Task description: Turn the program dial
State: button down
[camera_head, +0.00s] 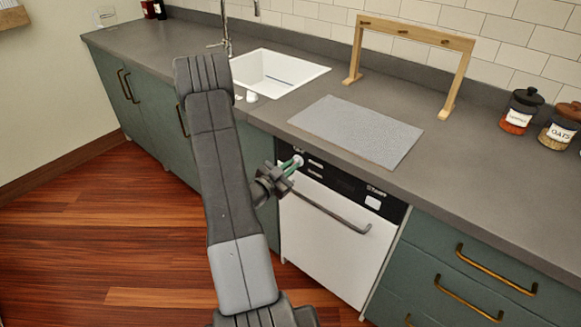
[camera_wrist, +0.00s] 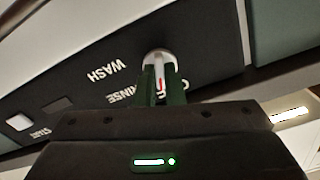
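The program dial (camera_wrist: 160,57) is a white knob with a red mark, on the dark control panel of the white dishwasher (camera_head: 335,238). The words WASH and RINSE are printed to its left in the wrist view, and a third label is partly hidden behind my fingers. My gripper (camera_wrist: 162,88) is at the dial, its two green fingers on either side of the knob's grip with white showing between them. They look closed on it. In the head view my gripper (camera_head: 292,165) reaches the panel's left end, and the dial is a small pale spot at its tips.
A START button (camera_wrist: 19,122) is on the same panel. The dishwasher handle (camera_head: 332,208) sticks out below. The grey counter (camera_head: 265,118) overhangs above, with a mat (camera_head: 357,131), a wooden frame (camera_head: 414,37), a sink (camera_head: 278,72) and jars. Floor at left is clear.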

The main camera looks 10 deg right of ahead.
jog(key=shift+f+n+b, duration=0.15)
jog(key=shift+n+b, duration=0.4)
jog(key=shift+n, duration=0.05)
jog(key=shift+n+b, duration=0.4)
jog(key=shift+n, duration=1)
jog(key=c, duration=1.5)
grip_release()
jog(key=b+v, duration=0.1)
jog(key=v, duration=1.2)
jog(key=shift+s+a, duration=0.25)
jog(key=shift+a, duration=0.05)
